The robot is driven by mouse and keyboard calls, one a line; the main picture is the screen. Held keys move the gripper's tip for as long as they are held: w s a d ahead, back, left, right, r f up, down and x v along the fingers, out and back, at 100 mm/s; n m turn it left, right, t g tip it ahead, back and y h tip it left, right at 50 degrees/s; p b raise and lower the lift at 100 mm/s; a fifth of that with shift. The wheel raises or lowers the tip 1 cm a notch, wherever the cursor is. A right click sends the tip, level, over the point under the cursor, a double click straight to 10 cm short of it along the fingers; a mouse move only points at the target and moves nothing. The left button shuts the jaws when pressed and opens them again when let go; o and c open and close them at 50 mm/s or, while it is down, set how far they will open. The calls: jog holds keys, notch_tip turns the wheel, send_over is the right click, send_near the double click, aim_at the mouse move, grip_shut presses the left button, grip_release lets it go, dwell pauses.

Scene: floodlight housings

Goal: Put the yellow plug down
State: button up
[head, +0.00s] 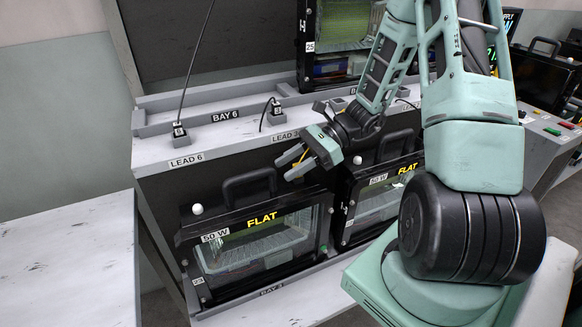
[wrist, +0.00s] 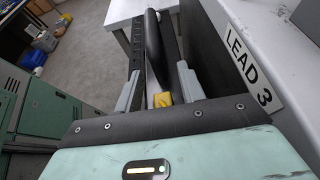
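My gripper (head: 294,164) hangs over the gap between the two floodlight housings, just in front of the shelf edge marked LEAD 3. In the wrist view its two grey fingers (wrist: 158,90) stand well apart, with nothing touching both. A small yellow piece (wrist: 162,99) shows between them near the palm, with gaps on either side. It may be the yellow plug, but I cannot tell its full shape or what it rests on.
The left housing (head: 262,250), marked FLAT, has a black handle (head: 249,183). The right housing (head: 385,200) stands close beside it. Black plugs stand in holders at LEAD 6 (head: 179,131) and LEAD 3 (head: 276,112). A bare white table (head: 68,260) is at left.

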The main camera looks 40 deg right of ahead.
jog(key=v, duration=1.2)
jog(key=s+a+n+g+h, duration=0.2)
jog(key=a+n+g+h, duration=0.4)
jog(key=a+n, duration=0.85)
jog(key=s+a+r+n+t+h, duration=0.1)
jog(key=s+a+n+h, duration=0.2)
jog(key=s+a+n, duration=0.3)
jog(key=s+a+r+n+t+h, duration=0.1)
jog(key=s+a+n+h, duration=0.2)
jog(key=a, duration=1)
jog(key=s+n+b, duration=0.1)
jog(key=s+n, duration=0.2)
jog(key=n, duration=0.2)
jog(key=shift+s, duration=0.3)
jog(key=shift+r, duration=0.15)
jog(key=shift+d, duration=0.1)
